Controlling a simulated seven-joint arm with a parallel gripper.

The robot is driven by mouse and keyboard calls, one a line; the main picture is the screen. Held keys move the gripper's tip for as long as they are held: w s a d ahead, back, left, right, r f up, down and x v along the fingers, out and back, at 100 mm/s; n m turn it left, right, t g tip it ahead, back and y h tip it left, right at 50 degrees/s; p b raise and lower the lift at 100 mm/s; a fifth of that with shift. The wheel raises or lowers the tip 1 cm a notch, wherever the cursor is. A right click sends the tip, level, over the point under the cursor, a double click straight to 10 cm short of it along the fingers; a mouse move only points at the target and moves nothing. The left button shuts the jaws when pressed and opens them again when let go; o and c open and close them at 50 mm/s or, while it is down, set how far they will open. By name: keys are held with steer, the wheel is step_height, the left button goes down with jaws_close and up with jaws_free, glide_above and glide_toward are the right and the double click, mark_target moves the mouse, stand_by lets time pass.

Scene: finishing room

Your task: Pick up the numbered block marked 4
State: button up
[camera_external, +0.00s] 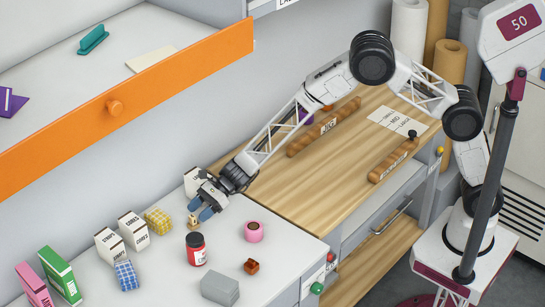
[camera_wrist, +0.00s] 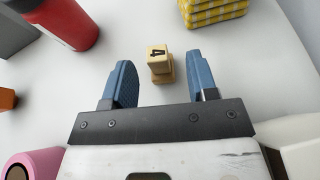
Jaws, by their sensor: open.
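The numbered block marked 4 (camera_wrist: 158,53) is a small pale wooden piece with a dark 4 on its face. In the wrist view it sits between and slightly beyond the two blue fingers, with a gap on each side. It also shows small in the external view (camera_external: 192,221), partly hidden by the fingers. My gripper (camera_external: 200,213) is open just above the white counter, its blue fingers pointing toward the block. In the wrist view my gripper (camera_wrist: 158,73) has nothing clamped in it.
A yellow checked packet (camera_external: 158,221) and white boxes (camera_external: 133,229) stand left of the block. A red jar (camera_external: 196,249) stands in front, and a pink roll (camera_external: 254,232) lies to the right. An open orange-fronted drawer (camera_external: 150,90) overhangs behind. The counter immediately around the block is clear.

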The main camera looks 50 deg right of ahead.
mark_target(192, 216)
stand_by(0.3)
steer(key=shift+x, duration=2.6)
steer(key=shift+s+a+r, duration=0.1)
steer(key=shift+r, duration=0.1)
jaws_close()
steer(key=shift+r, duration=0.15)
steer(key=shift+r, duration=0.5)
steer(key=shift+s+d+r, duration=0.1)
steer(key=shift+s+r, duration=0.05)
steer(key=shift+r, duration=0.4)
steer(key=shift+s+d+r, duration=0.1)
steer(key=shift+d+r, duration=0.05)
steer(key=shift+r, duration=0.45)
steer(key=s+d, duration=0.3)
steer(key=s+d+r, duration=0.1)
steer(key=s+d, duration=0.6)
steer(key=s, duration=0.1)
steer(key=shift+s+d+r, duration=0.1)
steer(key=shift+d+r, duration=0.1)
steer(key=shift+d, duration=0.05)
